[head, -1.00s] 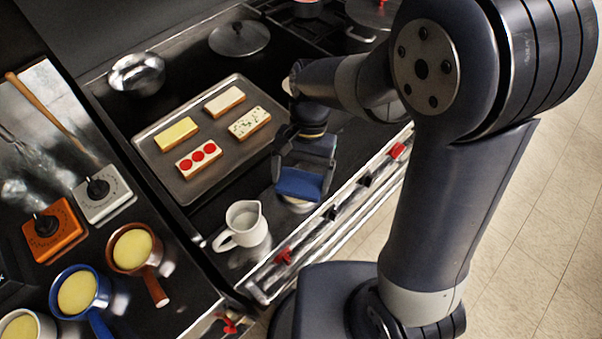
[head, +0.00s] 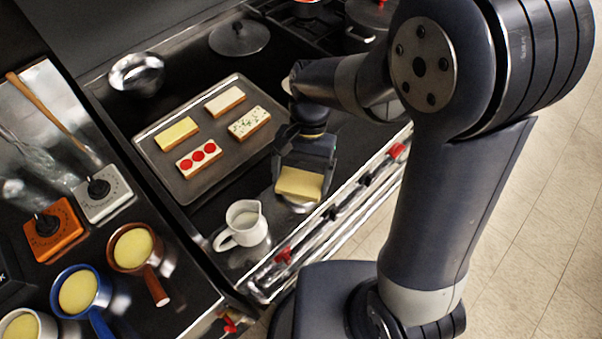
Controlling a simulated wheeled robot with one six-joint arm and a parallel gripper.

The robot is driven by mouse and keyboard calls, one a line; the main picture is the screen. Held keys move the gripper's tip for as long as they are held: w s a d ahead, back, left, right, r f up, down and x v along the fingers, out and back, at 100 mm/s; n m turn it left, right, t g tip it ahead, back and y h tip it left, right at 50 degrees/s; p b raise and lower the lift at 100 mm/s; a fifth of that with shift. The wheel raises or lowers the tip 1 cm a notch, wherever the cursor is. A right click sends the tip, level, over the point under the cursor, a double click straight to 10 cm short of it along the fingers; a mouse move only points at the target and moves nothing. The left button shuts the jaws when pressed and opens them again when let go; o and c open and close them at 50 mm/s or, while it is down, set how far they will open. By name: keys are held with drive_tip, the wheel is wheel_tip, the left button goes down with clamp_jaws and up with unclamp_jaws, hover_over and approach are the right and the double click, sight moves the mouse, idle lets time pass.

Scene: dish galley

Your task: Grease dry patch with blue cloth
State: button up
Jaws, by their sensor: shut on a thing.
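My gripper (head: 304,160) points down over the dark surface right of the baking tray. It is shut on a pale yellow, flat, block-like piece (head: 299,184); I cannot tell if this is a cloth. No blue cloth shows now. Under the held piece is a pale round thing (head: 299,208), mostly hidden; I cannot tell whether they touch. I cannot make out a dry patch.
The baking tray (head: 158,133) holds several topped slabs. A white jug (head: 243,224) stands close left of my gripper. A metal bowl (head: 137,74) and a lid (head: 239,38) lie behind. Pots of yellow stuff (head: 132,249) stand at lower left.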

sight(301, 180)
wheel_tip(301, 180, up, 7)
drive_tip(key=p, duration=0.6)
idle(0.3)
idle(0.8)
